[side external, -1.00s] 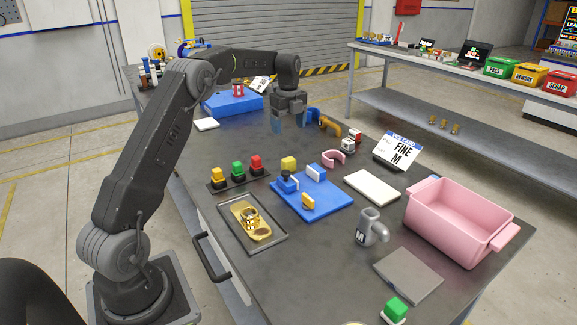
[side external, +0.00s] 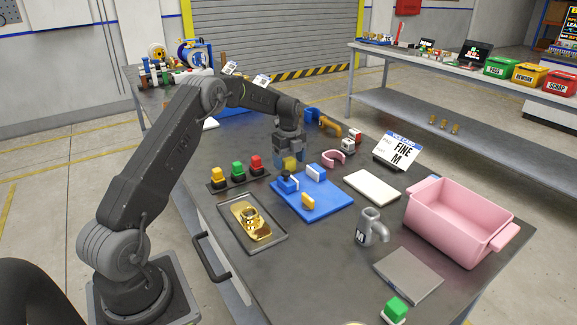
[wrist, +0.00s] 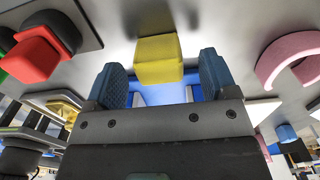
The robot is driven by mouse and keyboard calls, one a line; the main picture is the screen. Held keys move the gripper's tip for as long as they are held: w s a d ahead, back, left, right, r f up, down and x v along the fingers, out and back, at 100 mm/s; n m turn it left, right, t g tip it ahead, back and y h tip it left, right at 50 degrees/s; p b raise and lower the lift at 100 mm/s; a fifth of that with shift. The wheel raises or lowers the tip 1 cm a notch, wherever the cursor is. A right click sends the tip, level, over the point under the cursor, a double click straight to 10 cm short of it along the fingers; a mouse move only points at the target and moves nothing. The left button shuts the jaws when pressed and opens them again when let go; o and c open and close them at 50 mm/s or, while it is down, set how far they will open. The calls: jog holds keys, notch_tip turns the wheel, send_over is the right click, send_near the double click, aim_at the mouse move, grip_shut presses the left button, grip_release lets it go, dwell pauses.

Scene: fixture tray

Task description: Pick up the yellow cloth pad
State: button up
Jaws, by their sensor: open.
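The yellow cloth pad (side external: 290,164) looks like a small yellow block on the dark bench, just behind the blue fixture plate (side external: 325,206). In the wrist view the yellow pad (wrist: 158,60) shows near the middle, across the gap between the fingers. My gripper (side external: 290,158) is low over the pad, with its blue fingers on either side of it in the side view. In the wrist view my gripper (wrist: 163,78) is open, with a gap between each finger and the pad. The fingers partly hide the pad in the side view.
Yellow, green and red buttons (side external: 237,170) stand to the left. A pink clamp-like arc (side external: 333,158) lies close to the right. A metal tray (side external: 277,236) holds gold parts. A pink bin (side external: 450,238), white pad (side external: 372,187) and grey mug (side external: 371,230) are farther right.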

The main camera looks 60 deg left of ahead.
jog(key=shift+f, duration=0.7)
jog(key=shift+c, duration=0.2)
jog(key=c, duration=1)
jog(key=shift+o, duration=0.2)
jog(key=shift+r, duration=0.15)
jog(key=shift+r, duration=0.6)
notch_tip(320, 180, up, 3)
jog(key=shift+f, duration=0.15)
jog(key=s+a+r, duration=0.6)
jog(key=s+r, duration=0.1)
jog(key=s, duration=0.3)
jog(key=shift+a, duration=0.1)
